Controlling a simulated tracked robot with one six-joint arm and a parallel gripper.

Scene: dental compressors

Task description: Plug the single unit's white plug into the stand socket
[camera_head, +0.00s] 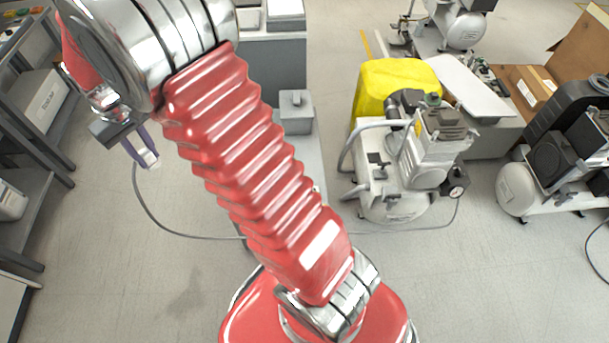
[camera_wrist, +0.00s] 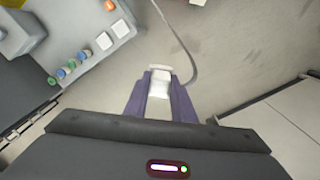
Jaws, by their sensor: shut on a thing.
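My gripper (camera_head: 146,150) is at the left, above the floor beside the shelves, with its purple fingers shut on the white plug (camera_head: 150,160). In the wrist view the plug (camera_wrist: 159,84) sits between the two fingertips (camera_wrist: 160,95). A grey cable (camera_head: 170,231) hangs from the plug, runs along the floor, passes behind my arm and comes out towards the compressor unit (camera_head: 430,150) at the right. A grey box (camera_head: 296,106) stands on a low grey surface behind my arm. I cannot tell whether it is the stand socket; no socket opening is clear.
A grey panel (camera_wrist: 85,35) with coloured knobs, white squares and an orange button is at upper left in the wrist view. Shelves (camera_head: 35,150) line the left side. A yellow cover (camera_head: 395,78) and another compressor (camera_head: 560,160) are at the right. Floor between shelves and arm is clear.

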